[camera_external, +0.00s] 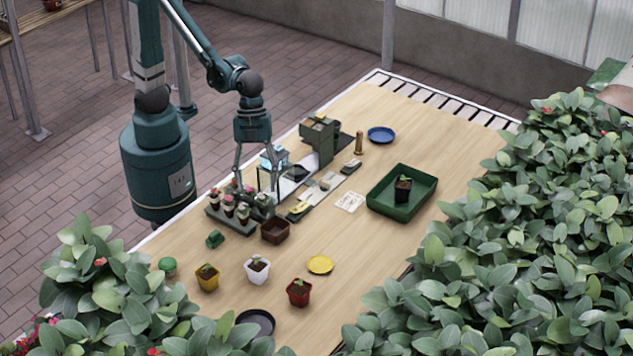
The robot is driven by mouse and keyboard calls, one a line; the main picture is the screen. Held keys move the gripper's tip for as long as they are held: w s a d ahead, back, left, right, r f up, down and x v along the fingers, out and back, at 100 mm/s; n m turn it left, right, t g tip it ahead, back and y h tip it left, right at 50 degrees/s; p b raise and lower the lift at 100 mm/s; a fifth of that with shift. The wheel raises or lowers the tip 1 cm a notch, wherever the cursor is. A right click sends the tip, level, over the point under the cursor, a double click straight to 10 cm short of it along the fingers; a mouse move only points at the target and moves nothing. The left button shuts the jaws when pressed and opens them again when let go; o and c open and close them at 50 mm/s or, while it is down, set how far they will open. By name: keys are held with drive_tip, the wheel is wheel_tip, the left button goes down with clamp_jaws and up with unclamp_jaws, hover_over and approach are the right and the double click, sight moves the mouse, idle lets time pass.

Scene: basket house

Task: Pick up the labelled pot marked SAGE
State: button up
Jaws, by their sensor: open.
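My gripper (256,177) points down with its fingers apart, above the rack of small pots at the table's left side. I see nothing between the fingers. Several potted plants could be the labelled pot: a yellow pot (207,283), a white pot (257,275), a red pot (298,297) at the front, and a dark pot (402,193) standing in the green tray (421,208). Small pots (228,210) also stand in a grey rack (216,217). No label is legible at this size, so I cannot tell which one is marked SAGE.
A brown square pot (275,232) stands right of the rack. A grey-green stand (322,145) rises behind my gripper. Saucers in yellow (320,264), blue (381,134) and black (257,318) lie on the table. Leafy plants (540,200) crowd the right and front edges.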

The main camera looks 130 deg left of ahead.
drive_tip(key=w+d+f+m+g+p, duration=0.1)
drive_tip(key=w+d+f+m+p, duration=0.1)
drive_tip(key=w+d+f+m, duration=0.25)
drive_tip(key=m+g+h+p, duration=0.1)
drive_tip(key=m, duration=0.1)
approach(258, 263)
drive_tip(key=f, duration=0.2)
drive_tip(key=shift+w+d+f+g+p, duration=0.3)
drive_tip(key=shift+w+d+f+g, duration=0.15)
drive_tip(key=shift+d+f, duration=0.1)
drive_tip(key=shift+d+f+h, duration=0.15)
drive_tip(key=shift+d+f, duration=0.1)
drive_tip(key=shift+f, duration=0.3)
drive_tip(key=shift+d+f+h, duration=0.15)
drive_tip(key=shift+d+f, duration=0.1)
drive_tip(key=shift+f, duration=0.3)
drive_tip(key=shift+b, duration=0.3)
drive_tip(key=shift+b+x, duration=0.65)
drive_tip(key=shift+x, duration=2)
drive_tip(key=shift+s+a, duration=0.1)
drive_tip(key=shift+a, duration=0.05)
drive_tip(key=c, duration=1.2)
